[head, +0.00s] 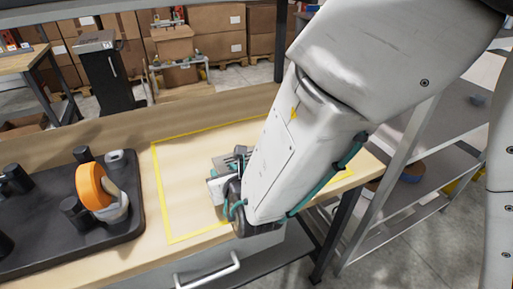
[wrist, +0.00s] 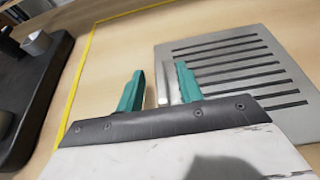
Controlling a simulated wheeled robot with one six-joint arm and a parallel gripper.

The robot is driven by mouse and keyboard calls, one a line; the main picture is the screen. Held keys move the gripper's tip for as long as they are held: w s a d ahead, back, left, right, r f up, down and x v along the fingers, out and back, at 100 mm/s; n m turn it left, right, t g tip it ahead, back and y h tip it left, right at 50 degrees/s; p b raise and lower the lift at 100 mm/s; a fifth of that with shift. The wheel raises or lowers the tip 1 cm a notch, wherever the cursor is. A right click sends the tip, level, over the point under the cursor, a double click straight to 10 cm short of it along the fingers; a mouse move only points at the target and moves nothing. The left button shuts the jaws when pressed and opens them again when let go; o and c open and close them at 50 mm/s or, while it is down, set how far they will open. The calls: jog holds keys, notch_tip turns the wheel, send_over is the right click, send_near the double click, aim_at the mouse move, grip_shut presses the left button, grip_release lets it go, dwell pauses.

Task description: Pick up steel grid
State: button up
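The steel grid (wrist: 225,43) is a flat grey plate with several dark parallel slots. It lies on the wooden bench top to the right of my gripper's fingers in the wrist view. My gripper (wrist: 160,92) has two teal fingers standing apart. A narrow light grey upright piece shows between them, nearer the right finger; I cannot tell whether it belongs to the grid or whether a finger touches it. In the head view my gripper (head: 228,185) is low over the bench, and my arm hides most of the grid.
Yellow tape (head: 162,205) outlines the bench area around my gripper. A black tray (head: 60,250) with pegs and an orange roll (head: 92,186) stands at the left. A metal shelf rack (head: 405,195) stands to the right. Cardboard boxes (head: 218,45) are stacked behind.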

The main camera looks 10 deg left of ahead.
jog(key=shift+w+a+f, duration=0.25)
jog(key=shift+w+a, duration=0.1)
jog(key=shift+w, duration=0.2)
grip_shut()
jog(key=shift+r, duration=0.1)
